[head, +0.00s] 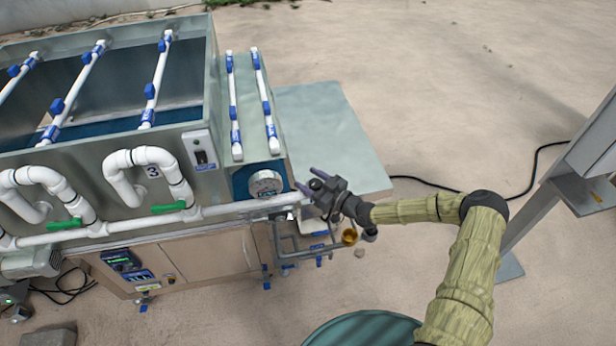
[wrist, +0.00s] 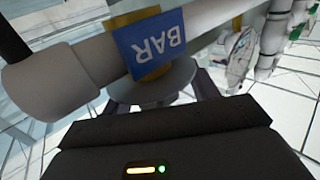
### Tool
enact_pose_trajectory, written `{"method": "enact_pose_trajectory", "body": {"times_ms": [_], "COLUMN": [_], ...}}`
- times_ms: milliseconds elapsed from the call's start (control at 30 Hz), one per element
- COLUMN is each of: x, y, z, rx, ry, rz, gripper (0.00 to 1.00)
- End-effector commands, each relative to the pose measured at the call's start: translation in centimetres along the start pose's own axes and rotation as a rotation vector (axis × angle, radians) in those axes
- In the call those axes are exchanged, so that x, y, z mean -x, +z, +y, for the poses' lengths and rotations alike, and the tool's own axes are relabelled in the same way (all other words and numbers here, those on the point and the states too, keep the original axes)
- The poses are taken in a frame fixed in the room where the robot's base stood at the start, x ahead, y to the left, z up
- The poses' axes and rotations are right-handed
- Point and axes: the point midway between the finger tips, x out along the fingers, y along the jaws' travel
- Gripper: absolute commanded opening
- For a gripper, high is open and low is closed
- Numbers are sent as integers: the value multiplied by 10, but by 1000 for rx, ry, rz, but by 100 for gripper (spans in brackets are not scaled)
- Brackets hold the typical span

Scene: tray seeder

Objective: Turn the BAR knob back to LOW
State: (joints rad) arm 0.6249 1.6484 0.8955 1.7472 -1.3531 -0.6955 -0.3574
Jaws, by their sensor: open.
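A blue tag reading BAR, upside down in the wrist view (wrist: 152,45), hangs on a light pipe. Just below it is a grey round knob (wrist: 150,88) with a yellow part behind it. My gripper (head: 308,180) is open at the right end of the white pipe run, beside the machine's front right corner. In the wrist view the knob lies ahead of my gripper body, seemingly between the dark fingers, which are partly hidden. I cannot tell whether they touch it. The knob's pointer and any LOW mark are not readable. In the head view I cannot make out the knob.
A round white gauge (head: 265,183) sits just left of my gripper. White pipes with green-handled valves (head: 168,207) run along the metal tank. Thin grey pipes and a brass cup (head: 349,237) are below. A pale slab (head: 330,135) lies behind.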

Motion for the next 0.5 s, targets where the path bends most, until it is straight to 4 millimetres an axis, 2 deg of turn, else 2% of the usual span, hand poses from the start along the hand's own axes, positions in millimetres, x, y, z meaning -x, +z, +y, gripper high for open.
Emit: {"method": "enact_pose_trajectory", "body": {"times_ms": [300, 500], "x": [-1, -3], "y": [0, 0], "z": [3, 0], "rx": [0, 0], "ry": [6, 0], "rz": [-1, 0], "gripper": [59, 20]}}
